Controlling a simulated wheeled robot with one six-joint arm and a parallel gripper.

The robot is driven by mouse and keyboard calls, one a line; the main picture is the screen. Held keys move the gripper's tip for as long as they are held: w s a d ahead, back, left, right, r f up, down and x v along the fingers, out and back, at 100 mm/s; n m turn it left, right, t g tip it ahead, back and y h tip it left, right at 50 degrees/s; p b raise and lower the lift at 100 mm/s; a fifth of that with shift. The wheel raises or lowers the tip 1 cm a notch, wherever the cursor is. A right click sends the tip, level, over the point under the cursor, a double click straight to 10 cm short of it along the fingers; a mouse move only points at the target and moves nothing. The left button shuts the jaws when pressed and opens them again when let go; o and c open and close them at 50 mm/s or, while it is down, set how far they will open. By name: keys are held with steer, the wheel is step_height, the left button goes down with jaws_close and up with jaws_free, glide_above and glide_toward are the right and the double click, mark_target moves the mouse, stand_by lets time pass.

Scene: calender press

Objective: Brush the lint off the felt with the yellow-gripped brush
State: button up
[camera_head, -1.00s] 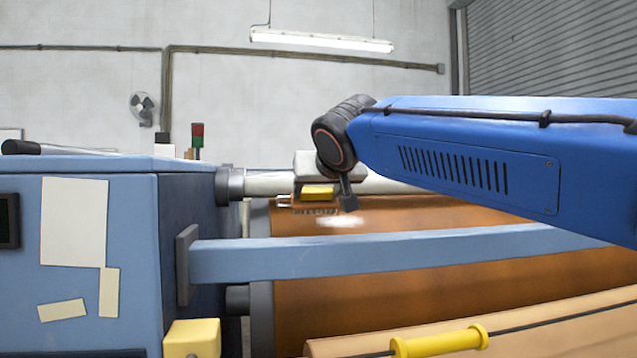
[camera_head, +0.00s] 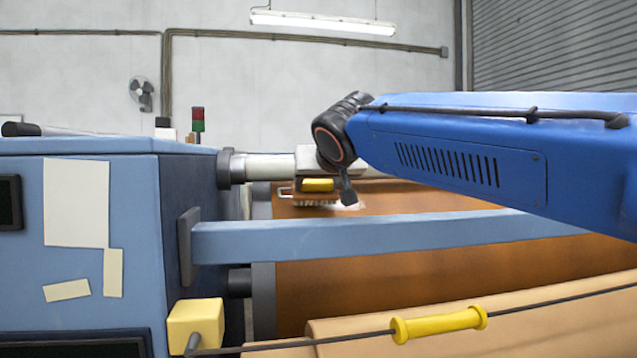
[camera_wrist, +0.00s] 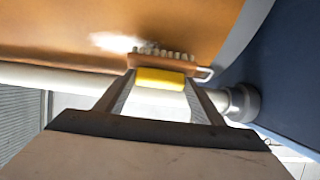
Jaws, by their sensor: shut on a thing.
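My gripper (camera_wrist: 160,92) is shut on the yellow grip of the brush, seen in the wrist view (camera_wrist: 160,77) and in the head view (camera_head: 317,185). The brush's pale bristles (camera_wrist: 166,53) point at the orange-brown felt (camera_wrist: 60,25). White lint (camera_wrist: 122,42) lies on the felt beside and partly behind the bristles. In the head view the lint (camera_head: 352,205) shows just right of the bristles, partly hidden by them and my wrist. The bristles are at or very near the felt; I cannot tell if they touch.
A blue beam (camera_head: 350,237) crosses in front of the felt (camera_head: 400,278). A pale roller (camera_head: 270,168) runs behind my gripper. The blue press cabinet (camera_head: 120,240) stands at left. A rod with a yellow sleeve (camera_head: 438,323) crosses the front, above a tan roll (camera_head: 560,325).

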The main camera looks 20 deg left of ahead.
steer(key=shift+w+a+f, duration=0.2)
steer(key=shift+w+f, duration=0.05)
steer(key=shift+f, duration=0.2)
steer(key=shift+w+a+f, duration=0.15)
steer(key=shift+w+f, duration=0.1)
steer(key=shift+f, duration=0.15)
stand_by(0.4)
steer(key=shift+w+d, duration=1.2)
steer(key=shift+d, duration=0.75)
steer(key=shift+w+d, duration=1.2)
steer(key=shift+d, duration=0.8)
steer(key=shift+w+d, duration=1.2)
steer(key=shift+d, duration=0.75)
steer(key=shift+a+f, duration=0.1)
steer(key=shift+s+a, duration=1.2)
steer(key=shift+a, duration=0.75)
steer(key=shift+s+a, duration=1.2)
steer(key=shift+a, duration=0.7)
steer(key=shift+s+a, duration=1.2)
steer(key=shift+a, duration=0.75)
steer(key=shift+r, duration=0.2)
steer(key=shift+s+d+r, duration=0.3)
steer(key=shift+s+r, duration=0.2)
steer(key=shift+r, duration=0.3)
steer(key=shift+s+d+r, duration=0.35)
steer(key=shift+s+r, duration=0.15)
steer(key=shift+r, duration=0.3)
steer(key=shift+s+d+r, duration=0.3)
steer(key=shift+s+r, duration=0.2)
steer(key=shift+r, duration=0.3)
